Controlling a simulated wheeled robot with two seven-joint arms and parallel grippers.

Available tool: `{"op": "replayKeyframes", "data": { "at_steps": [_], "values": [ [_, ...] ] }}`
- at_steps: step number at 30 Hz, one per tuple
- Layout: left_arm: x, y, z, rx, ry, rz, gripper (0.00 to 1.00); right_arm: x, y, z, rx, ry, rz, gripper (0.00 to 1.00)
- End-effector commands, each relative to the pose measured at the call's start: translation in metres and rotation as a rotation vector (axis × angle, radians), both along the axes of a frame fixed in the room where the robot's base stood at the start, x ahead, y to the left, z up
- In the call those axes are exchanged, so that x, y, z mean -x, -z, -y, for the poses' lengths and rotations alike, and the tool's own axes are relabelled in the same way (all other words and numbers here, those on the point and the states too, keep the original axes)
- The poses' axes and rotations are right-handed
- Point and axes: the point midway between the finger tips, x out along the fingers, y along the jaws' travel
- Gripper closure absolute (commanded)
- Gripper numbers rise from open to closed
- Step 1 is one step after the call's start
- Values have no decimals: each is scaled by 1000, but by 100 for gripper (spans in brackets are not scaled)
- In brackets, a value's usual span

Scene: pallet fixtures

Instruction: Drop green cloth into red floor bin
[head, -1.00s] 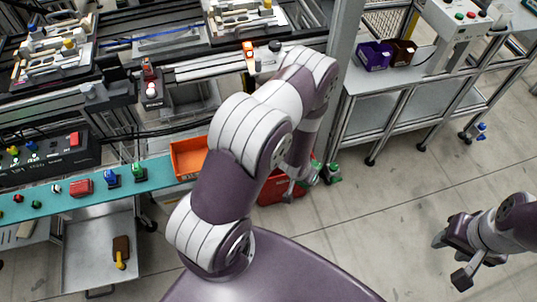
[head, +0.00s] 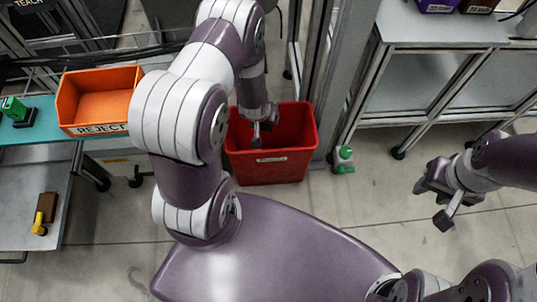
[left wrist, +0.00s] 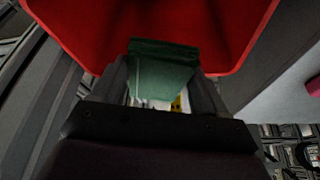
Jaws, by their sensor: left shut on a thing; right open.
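The red floor bin (head: 290,168) stands on the floor in the middle of the head view, its mouth open upward. My left gripper (head: 262,131) points down at the bin's mouth, with the red walls around it in the picture. In the left wrist view it is shut on the green cloth (left wrist: 160,72), which sits between the two dark fingers. The red bin's inner walls (left wrist: 230,35) spread beyond the cloth there. The cloth cannot be made out in the head view. My right gripper (head: 432,203) is open and empty above bare floor at the right.
An orange reject bin (head: 103,103) sits on the teal shelf at the left. A steel table (head: 440,85) stands at the back right.

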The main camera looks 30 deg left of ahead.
Motion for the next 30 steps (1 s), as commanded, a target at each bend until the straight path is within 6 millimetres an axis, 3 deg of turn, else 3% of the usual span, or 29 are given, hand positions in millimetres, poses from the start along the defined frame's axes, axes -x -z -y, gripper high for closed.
{"op": "replayKeyframes", "data": {
  "at_steps": [1,8,17,18,20,21,26,30],
  "values": [
    [0,13,0,0,0,0,51,0,13,0,0,0,0,57],
    [0,47,0,0,1,-1,51,0,48,0,0,0,-1,57],
    [0,49,0,0,1,0,51,0,50,0,0,0,-1,57],
    [0,48,0,0,1,0,23,0,50,0,0,0,-1,57],
    [0,49,0,0,1,0,4,0,50,0,0,0,-1,57],
    [0,49,0,0,1,0,0,0,50,0,0,0,-1,57],
    [0,49,0,0,1,-1,0,0,50,0,0,0,-1,57],
    [4,33,1,0,1,0,0,0,39,0,0,0,-1,57]
  ]
}}
